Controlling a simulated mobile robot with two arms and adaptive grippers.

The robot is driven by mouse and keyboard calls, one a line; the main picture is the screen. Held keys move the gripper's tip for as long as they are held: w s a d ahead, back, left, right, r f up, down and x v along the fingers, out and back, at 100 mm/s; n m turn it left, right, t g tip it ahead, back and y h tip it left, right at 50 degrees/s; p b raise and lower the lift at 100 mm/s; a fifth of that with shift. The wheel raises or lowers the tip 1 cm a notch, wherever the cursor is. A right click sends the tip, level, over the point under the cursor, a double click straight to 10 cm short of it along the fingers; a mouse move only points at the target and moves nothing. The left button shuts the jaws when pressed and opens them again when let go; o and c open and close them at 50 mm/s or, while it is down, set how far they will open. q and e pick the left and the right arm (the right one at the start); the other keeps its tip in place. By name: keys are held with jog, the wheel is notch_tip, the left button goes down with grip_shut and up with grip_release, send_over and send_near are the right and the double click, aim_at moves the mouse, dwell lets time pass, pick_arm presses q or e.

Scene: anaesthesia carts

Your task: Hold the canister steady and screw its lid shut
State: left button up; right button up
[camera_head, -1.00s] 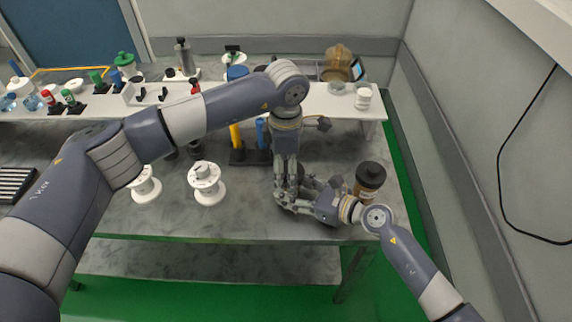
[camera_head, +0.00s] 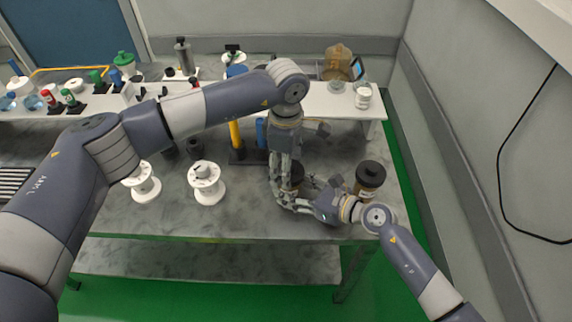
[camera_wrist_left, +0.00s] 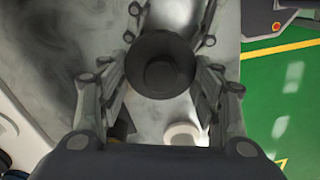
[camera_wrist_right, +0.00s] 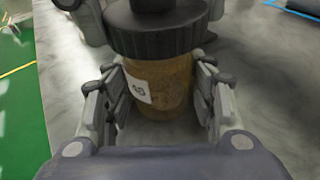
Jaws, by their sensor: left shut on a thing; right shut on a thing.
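A brown canister (camera_wrist_right: 158,85) with a white label stands upright on the table, its black lid (camera_wrist_right: 155,30) on top. In the left wrist view the round lid (camera_wrist_left: 160,65) with its knob is seen from above. My right gripper (camera_wrist_right: 160,95) is shut on the canister's body from the side, below the lid. My left gripper (camera_wrist_left: 160,72) points down from above and is shut on the lid, a finger on each side. In the head view, the canister (camera_head: 297,174) is mostly hidden by the two grippers. The lid's thread is hidden.
A second brown canister (camera_head: 370,179) with a black lid stands right of the grippers. White spools (camera_head: 206,183) stand on the left of the table. A raised white shelf (camera_head: 315,103) with bottles and jars runs along the back. The table front is clear.

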pick_arm(q)
jog(key=shift+m, duration=1.2)
jog(key=shift+w+d+m, duration=0.1)
jog(key=shift+w+m, duration=0.05)
jog(key=shift+m, duration=1.25)
jog(key=shift+m, duration=0.3)
jog(key=shift+d+m, duration=0.1)
jog(key=shift+m, duration=1)
